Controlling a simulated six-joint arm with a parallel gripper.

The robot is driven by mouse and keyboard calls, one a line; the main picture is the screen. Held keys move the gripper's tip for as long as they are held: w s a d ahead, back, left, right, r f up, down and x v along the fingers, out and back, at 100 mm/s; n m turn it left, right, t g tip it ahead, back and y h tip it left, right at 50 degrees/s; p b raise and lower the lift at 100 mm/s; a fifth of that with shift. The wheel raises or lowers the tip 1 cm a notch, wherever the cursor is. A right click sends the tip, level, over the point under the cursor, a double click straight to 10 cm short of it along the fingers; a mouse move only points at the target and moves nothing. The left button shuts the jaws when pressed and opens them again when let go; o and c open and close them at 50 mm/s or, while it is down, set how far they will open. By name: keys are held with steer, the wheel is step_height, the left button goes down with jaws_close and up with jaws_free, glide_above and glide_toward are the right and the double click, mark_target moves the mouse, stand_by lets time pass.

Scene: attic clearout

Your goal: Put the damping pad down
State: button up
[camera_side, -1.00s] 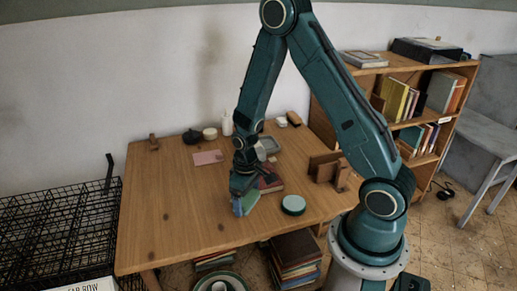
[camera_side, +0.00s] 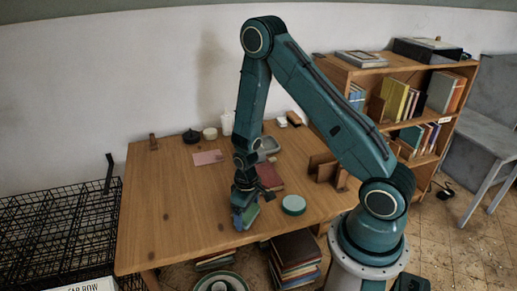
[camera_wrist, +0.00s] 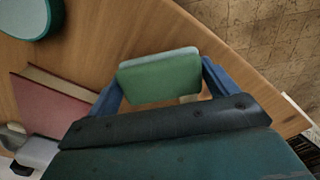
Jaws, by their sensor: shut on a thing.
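My gripper (camera_side: 243,214) is shut on a green pad with a paler edge, which I take to be the damping pad (camera_wrist: 160,78). In the wrist view the pad sits between the two blue fingers. In the side view the pad (camera_side: 251,215) is small and partly hidden by the fingers. It is low over the front part of the wooden table (camera_side: 180,225). I cannot tell whether it touches the tabletop.
A brown wooden holder (camera_side: 325,168) stands at right. The table's left half is mostly clear, apart from a pink card (camera_side: 208,158).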

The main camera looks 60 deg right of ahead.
steer(key=shift+f, duration=0.35)
steer(key=o, duration=0.8)
steer(key=shift+r, duration=0.2)
step_height(320, 180, up, 12)
stand_by(0.5)
stand_by(0.4)
